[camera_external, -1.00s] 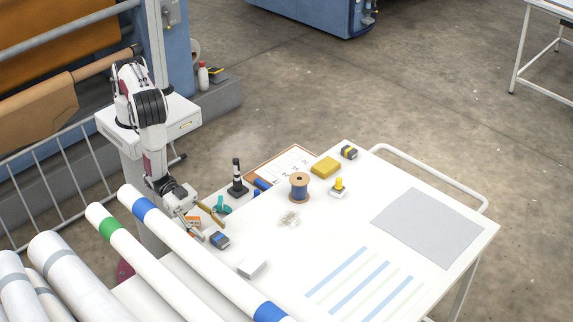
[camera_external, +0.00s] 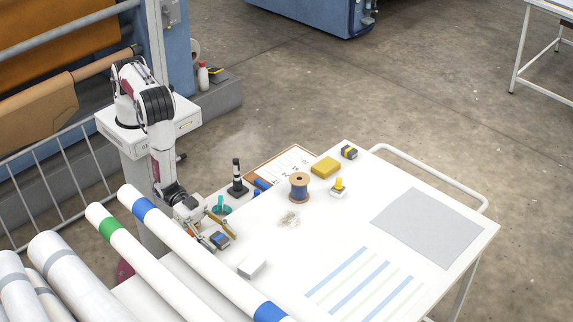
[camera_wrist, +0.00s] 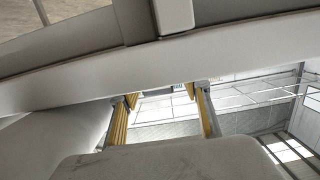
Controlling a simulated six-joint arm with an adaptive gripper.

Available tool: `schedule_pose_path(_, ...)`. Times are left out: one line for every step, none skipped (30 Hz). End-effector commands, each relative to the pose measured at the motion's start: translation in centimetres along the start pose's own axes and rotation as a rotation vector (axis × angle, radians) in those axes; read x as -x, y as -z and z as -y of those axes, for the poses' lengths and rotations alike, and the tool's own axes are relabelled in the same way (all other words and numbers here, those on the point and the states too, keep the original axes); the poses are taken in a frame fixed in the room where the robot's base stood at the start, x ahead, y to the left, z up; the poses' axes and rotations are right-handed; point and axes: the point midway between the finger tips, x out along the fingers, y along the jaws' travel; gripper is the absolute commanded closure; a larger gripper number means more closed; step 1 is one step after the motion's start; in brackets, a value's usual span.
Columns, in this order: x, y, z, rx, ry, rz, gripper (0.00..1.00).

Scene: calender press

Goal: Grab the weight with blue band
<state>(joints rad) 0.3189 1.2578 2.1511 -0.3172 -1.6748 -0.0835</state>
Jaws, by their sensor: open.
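The weight with the blue band (camera_external: 220,240) is a small dark block on the near left part of the white table, close to the rolls. My gripper (camera_external: 219,232) is open at the weight, with one finger to its left and one on its upper right. I cannot tell whether the fingers touch it. In the wrist view my gripper (camera_wrist: 162,118) shows its yellow-padded fingers spread apart, and I cannot make out the weight there.
White rolls with blue (camera_external: 144,209) and green (camera_external: 109,229) bands lie close to my gripper. A white box (camera_external: 252,267) sits just in front of the weight. A yellow-banded weight (camera_external: 349,152), thread spool (camera_external: 299,188) and yellow block (camera_external: 325,167) stand farther back.

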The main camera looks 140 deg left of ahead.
Motion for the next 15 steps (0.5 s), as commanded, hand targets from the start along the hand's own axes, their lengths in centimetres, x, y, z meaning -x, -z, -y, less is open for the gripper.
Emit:
schedule_pose_path(0.01,0.00,0.00,0.000,0.000,0.000,0.53)
schedule_pose_path(0.01,0.00,0.00,0.000,0.000,0.000,0.53)
schedule_pose_path(0.01,0.00,0.00,0.000,0.000,0.000,0.53)
schedule_pose_path(0.02,0.00,0.00,0.000,0.000,0.000,0.53)
schedule_pose_path(0.02,0.00,0.00,0.000,0.000,0.000,0.53)
schedule_pose_path(0.02,0.00,0.00,0.000,0.000,0.000,0.53)
schedule_pose_path(0.02,0.00,0.00,0.000,0.000,0.000,0.53)
schedule_pose_path(0.02,0.00,0.00,0.000,0.000,0.000,0.53)
schedule_pose_path(0.02,0.00,0.00,0.000,0.000,0.000,0.53)
schedule_pose_path(0.03,0.00,0.00,0.000,0.000,0.000,0.55)
schedule_pose_path(0.03,0.00,0.00,0.000,0.000,0.000,0.63)
schedule_pose_path(0.03,0.00,0.01,0.000,0.000,0.000,0.74)
schedule_pose_path(0.03,0.00,0.01,0.000,0.000,0.000,0.81)
schedule_pose_path(0.03,-0.01,0.00,0.000,0.000,0.000,0.89)
schedule_pose_path(0.03,-0.01,0.00,0.000,0.000,0.000,1.00)
